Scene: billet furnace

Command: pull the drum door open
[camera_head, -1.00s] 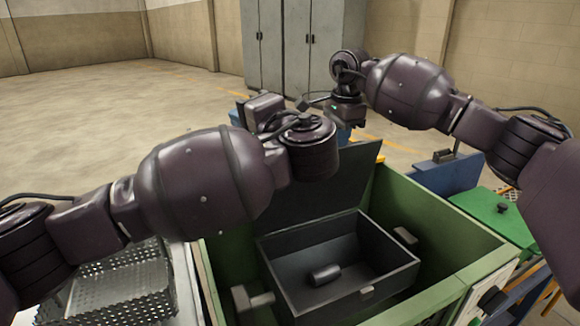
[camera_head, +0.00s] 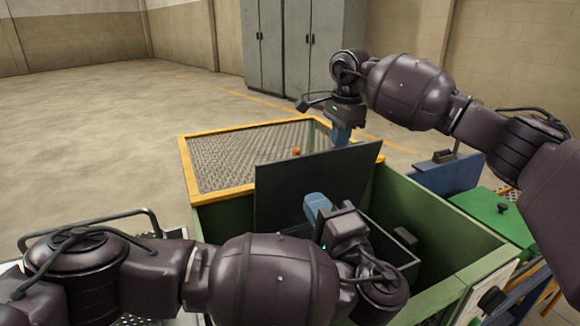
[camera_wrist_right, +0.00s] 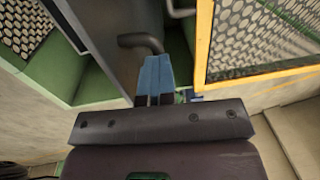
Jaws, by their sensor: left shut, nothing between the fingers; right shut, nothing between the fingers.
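A dark flat panel (camera_head: 285,185), which appears to be the drum door, stands upright behind a dark open box (camera_head: 388,243) in a green housing (camera_head: 433,215). My left gripper (camera_head: 318,207) is shut and empty, its blue fingers in front of the panel; I cannot tell whether they touch it. My right gripper (camera_head: 341,136) is shut and empty near the panel's top edge. In the right wrist view, the blue fingers (camera_wrist_right: 155,78) point toward a dark bent bar (camera_wrist_right: 140,42), with the panel (camera_wrist_right: 85,35) to the left.
A yellow-framed mesh (camera_head: 245,157) lies behind the panel, with a small orange thing (camera_head: 296,152) near it. A green lid with a dark knob (camera_head: 502,208) is at the right. Grey cabinets (camera_head: 300,45) stand far back. The floor at the left is open.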

